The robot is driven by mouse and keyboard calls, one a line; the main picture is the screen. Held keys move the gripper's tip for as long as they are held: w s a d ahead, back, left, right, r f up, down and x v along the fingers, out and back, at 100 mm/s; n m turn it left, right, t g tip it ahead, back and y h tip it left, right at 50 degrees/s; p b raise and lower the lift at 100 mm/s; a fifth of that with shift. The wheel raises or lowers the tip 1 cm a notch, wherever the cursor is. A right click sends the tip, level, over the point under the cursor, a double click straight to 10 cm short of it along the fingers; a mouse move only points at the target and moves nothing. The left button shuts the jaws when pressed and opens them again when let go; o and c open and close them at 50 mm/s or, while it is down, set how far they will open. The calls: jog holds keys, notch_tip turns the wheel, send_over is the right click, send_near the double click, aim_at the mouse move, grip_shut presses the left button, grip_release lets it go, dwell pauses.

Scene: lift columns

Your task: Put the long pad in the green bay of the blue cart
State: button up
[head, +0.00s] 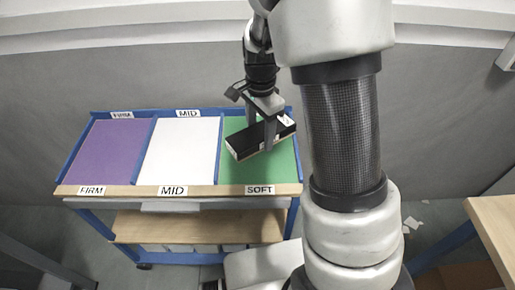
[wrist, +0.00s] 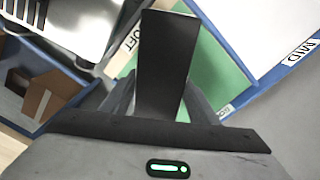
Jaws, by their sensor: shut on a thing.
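The long pad (head: 250,142) is a black block with a pale lower edge. My gripper (head: 270,136) is shut on it, with a finger on either side. The pad is over the green bay (head: 232,177) at the right end of the blue cart (head: 140,189). I cannot tell whether it touches the bay floor. In the wrist view the pad (wrist: 166,55) stretches away from between the fingers, with green bay floor (wrist: 215,60) beside it. The bay's front label reads SOFT.
The white bay (head: 180,150) labelled MID and the purple bay (head: 108,150) labelled FIRM are empty. Blue dividers part the bays. A wooden lower shelf (head: 180,227) is under the cart top. A wooden-topped table (head: 495,225) stands at the right edge.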

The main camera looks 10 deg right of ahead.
aim_at(258, 167)
jog(key=f+m, duration=0.1)
jog(key=m, duration=0.3)
jog(key=f+m+b, duration=0.1)
jog(key=m, duration=0.1)
jog(key=shift+w+a+f, duration=0.25)
jog(key=shift+w+f, duration=0.05)
jog(key=shift+m, duration=0.3)
notch_tip(258, 167, down, 10)
jog(key=shift+b, duration=0.3)
jog(key=shift+f, duration=0.25)
jog(key=o, duration=1.4)
jog(key=shift+r, duration=0.1)
